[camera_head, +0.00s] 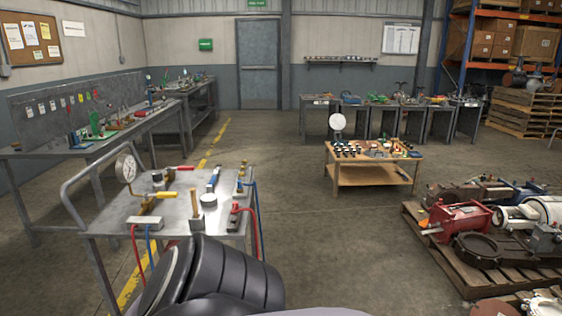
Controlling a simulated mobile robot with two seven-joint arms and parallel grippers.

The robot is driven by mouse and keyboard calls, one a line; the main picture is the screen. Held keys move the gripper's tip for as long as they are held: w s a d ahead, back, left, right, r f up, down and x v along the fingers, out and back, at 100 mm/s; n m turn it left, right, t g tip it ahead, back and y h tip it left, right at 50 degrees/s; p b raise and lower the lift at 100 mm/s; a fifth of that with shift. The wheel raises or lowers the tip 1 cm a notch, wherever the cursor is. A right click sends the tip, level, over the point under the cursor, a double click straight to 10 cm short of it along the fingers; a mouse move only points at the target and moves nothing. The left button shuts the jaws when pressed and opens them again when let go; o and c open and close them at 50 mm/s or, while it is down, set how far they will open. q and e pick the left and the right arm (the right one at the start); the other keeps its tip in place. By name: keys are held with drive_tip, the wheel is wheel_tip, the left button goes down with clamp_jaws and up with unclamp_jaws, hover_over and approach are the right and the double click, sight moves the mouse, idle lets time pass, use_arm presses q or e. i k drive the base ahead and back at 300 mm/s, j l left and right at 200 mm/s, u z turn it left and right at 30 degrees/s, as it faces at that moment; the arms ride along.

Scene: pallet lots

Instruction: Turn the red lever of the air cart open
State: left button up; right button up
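The air cart (130,212) is a grey metal-topped cart with a tubular push handle, close in front of me on the left. A round pressure gauge (126,168) stands at its left side. A red part (236,208), which may be the red lever, sits at the right edge of the top beside a red hose (252,222). It is too small to tell how it is turned. Also on top are a yellow handle (160,195) and a blue-handled part (213,179). A black ribbed part, probably my own arm, covers the cart's near side. Neither gripper shows.
A wooden table (352,176) with small parts stands mid-room. A pallet (440,252) with a red pump (459,217) and other machines lies at the right. Workbenches (75,150) line the left wall. The floor between cart and pallet is clear.

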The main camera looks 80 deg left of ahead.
sight(180, 167)
drive_tip(key=u, duration=0.9)
drive_tip(key=j+u, duration=0.1)
drive_tip(key=u, duration=0.85)
drive_tip(key=j+u, duration=0.1)
drive_tip(key=u, duration=1.25)
drive_tip(key=i+l, duration=0.2)
drive_tip(key=l, duration=0.2)
drive_tip(key=i+l+u, duration=0.1)
drive_tip(key=i+l, duration=0.15)
drive_tip(key=l, duration=0.15)
drive_tip(key=i+l, duration=0.2)
drive_tip(key=l, duration=0.2)
drive_tip(key=i+l, duration=0.2)
drive_tip(key=l, duration=0.2)
drive_tip(key=i+l+u, duration=0.1)
drive_tip(key=l, duration=0.35)
drive_tip(key=i+l, duration=0.25)
drive_tip(key=l, duration=0.15)
drive_tip(key=i+l+u, duration=0.1)
drive_tip(key=l, duration=0.35)
drive_tip(key=i+l, duration=0.3)
drive_tip(key=l, duration=0.15)
